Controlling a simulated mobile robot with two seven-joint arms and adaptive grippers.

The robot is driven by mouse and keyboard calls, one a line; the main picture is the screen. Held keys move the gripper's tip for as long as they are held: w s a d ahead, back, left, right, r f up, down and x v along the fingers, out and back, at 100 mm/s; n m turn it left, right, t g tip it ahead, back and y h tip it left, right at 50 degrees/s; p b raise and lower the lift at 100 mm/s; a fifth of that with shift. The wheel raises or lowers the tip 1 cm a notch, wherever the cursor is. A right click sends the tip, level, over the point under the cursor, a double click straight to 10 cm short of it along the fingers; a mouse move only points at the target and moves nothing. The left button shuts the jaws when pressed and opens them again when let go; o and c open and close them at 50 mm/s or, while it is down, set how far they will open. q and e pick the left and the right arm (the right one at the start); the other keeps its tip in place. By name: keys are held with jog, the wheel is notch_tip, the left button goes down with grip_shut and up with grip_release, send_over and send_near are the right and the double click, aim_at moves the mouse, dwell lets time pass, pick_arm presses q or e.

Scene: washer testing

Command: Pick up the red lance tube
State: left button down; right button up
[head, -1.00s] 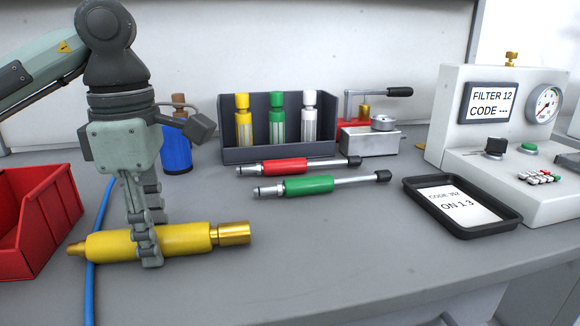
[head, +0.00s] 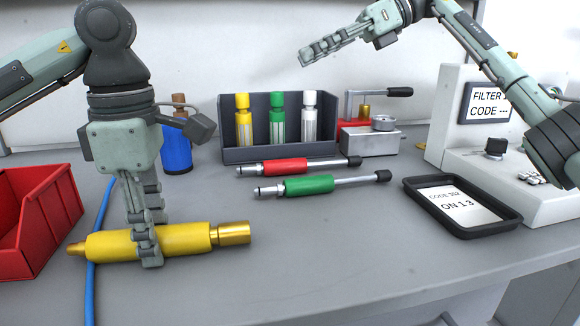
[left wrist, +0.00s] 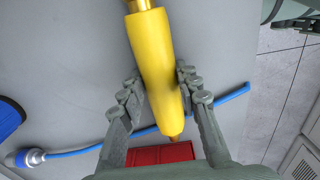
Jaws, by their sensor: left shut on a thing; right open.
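The red lance tube (head: 286,166) lies on the bench behind the green lance tube (head: 309,185), in front of the dark rack. My left gripper (head: 148,245) is shut on a yellow cylinder (head: 188,240) with brass ends, lying at the front left. The left wrist view shows the yellow cylinder (left wrist: 156,60) between the fingers of my left gripper (left wrist: 158,92). My right gripper (head: 305,56) is in the air above the dark rack, pointing left, and holds nothing. It is well above the red lance tube.
A dark rack (head: 280,154) holds yellow, green and white cartridges. A red bin (head: 35,225), blue hose (head: 97,220) and blue bottle (head: 176,150) are at left. A press (head: 370,139), black tray (head: 420,205) and gauge box (head: 450,110) are at right. The front middle bench is clear.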

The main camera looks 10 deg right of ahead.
aim_at(290, 159)
jog(key=a+f+n+h, duration=0.1)
jog(key=f+h, duration=0.1)
jog(key=f, duration=0.4)
jog(key=a+f+n+g+h, duration=0.1)
jog(key=a+f+h, duration=0.1)
jog(key=f, duration=0.5)
jog(key=s+a+f+n+h, duration=0.1)
jog(key=f+h, duration=0.3)
jog(key=f, duration=0.2)
jog(key=shift+a+f+n+g, duration=0.25)
jog(key=shift+n+g, duration=0.05)
jog(key=shift+r, duration=0.1)
grip_shut()
